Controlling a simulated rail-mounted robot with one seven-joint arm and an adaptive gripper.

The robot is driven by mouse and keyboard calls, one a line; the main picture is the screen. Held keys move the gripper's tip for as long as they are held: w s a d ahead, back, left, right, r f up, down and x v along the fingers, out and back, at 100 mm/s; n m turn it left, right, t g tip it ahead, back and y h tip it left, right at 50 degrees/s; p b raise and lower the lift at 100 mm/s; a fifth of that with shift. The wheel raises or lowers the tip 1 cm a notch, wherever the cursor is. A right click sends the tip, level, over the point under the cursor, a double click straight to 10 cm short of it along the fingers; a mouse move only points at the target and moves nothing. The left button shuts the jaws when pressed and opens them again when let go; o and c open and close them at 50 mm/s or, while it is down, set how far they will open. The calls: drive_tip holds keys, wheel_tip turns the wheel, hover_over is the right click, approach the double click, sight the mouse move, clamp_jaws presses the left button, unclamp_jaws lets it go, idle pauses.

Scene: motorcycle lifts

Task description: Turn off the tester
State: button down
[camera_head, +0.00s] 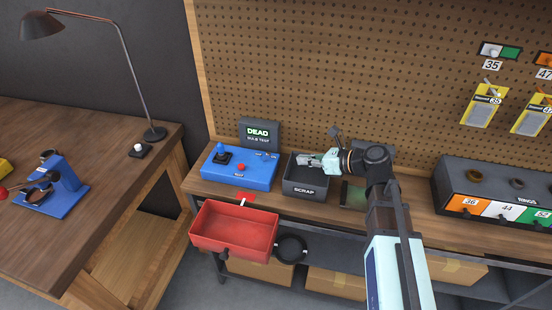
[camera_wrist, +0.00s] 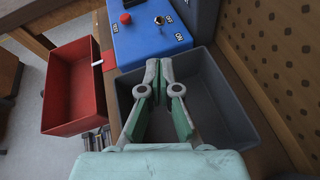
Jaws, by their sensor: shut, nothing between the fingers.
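The tester is a blue box (camera_head: 240,174) on the narrow bench against the pegboard. Its dark display (camera_head: 260,134) reads "DEAD" in green above "BULB TEST". In the wrist view the tester (camera_wrist: 140,42) is ahead of the fingertips, with the red button (camera_wrist: 125,18) and a small metal toggle switch (camera_wrist: 159,20) beside printed labels. I cannot tell clearly which way the toggle leans. My gripper (camera_head: 312,161) is shut and empty above the scrap bin, to the right of the tester; its fingertips (camera_wrist: 159,66) point toward the tester, apart from it.
The dark scrap bin (camera_head: 305,193) is beneath my gripper. A red tray (camera_head: 234,229) is in front of the tester, at the bench edge. A rings box (camera_head: 500,190) stands at right. A wooden table (camera_head: 80,140) with a lamp (camera_head: 130,70) is at left.

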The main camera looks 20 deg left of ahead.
sight(267, 154)
drive_tip(key=shift+p+x, duration=1.15)
drive_tip(key=shift+x, duration=3.85)
drive_tip(key=shift+a+r+p, duration=0.25)
drive_tip(key=shift+r+p, duration=0.2)
drive_tip(key=shift+p, duration=0.25)
drive_tip(key=shift+a+r+p, duration=0.45)
drive_tip(key=shift+p, duration=0.25)
drive_tip(key=shift+a+r+p, duration=0.45)
drive_tip(key=shift+a+p, duration=0.35)
drive_tip(key=shift+p, duration=0.05)
drive_tip(key=shift+f, duration=0.15)
drive_tip(key=shift+d, duration=0.1)
drive_tip(key=shift+r+p, duration=0.65)
drive_tip(key=shift+r, duration=0.2)
